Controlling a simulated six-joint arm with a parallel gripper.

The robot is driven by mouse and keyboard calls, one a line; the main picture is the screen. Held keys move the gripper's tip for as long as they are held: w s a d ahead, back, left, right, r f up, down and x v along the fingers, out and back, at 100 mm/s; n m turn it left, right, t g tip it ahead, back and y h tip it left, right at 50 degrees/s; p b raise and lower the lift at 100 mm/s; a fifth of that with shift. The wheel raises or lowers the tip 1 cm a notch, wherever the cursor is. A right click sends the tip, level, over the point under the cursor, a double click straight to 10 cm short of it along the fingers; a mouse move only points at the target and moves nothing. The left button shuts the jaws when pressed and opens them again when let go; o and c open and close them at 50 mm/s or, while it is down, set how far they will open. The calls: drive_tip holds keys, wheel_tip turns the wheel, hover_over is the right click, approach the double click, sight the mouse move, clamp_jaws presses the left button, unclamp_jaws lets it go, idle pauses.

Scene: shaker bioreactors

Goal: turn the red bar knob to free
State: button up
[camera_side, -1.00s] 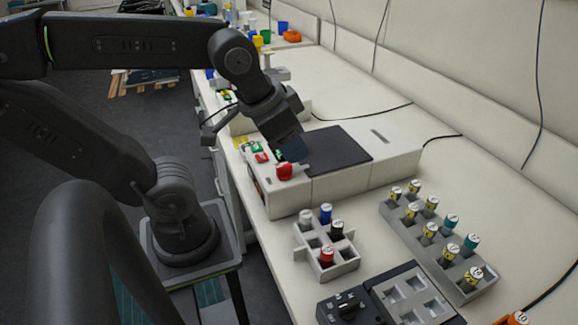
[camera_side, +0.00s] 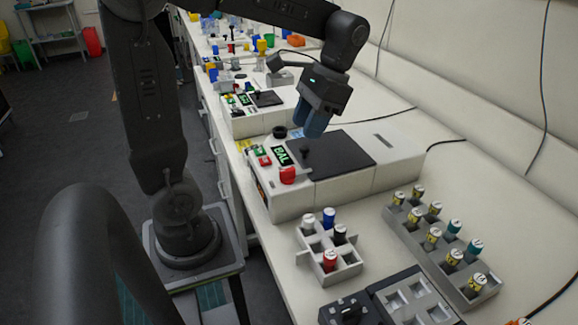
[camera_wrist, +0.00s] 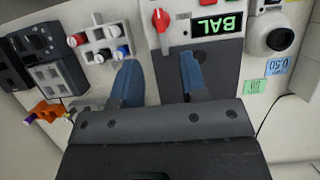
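A grey rack (camera_side: 346,262) with several capped vials stands in front of the device. A longer rack (camera_side: 408,228) with vials is to the right. A small dark post (camera_side: 305,153) rises at the plate's left edge. A similar device (camera_side: 250,122) stands behind.

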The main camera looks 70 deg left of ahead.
sight(288, 169)
drive_tip(key=x, duration=1)
drive_tip(key=shift+s+f, duration=0.1)
drive_tip(key=shift+f, duration=0.15)
drive_tip(key=shift+c, duration=0.4)
clamp_jaws()
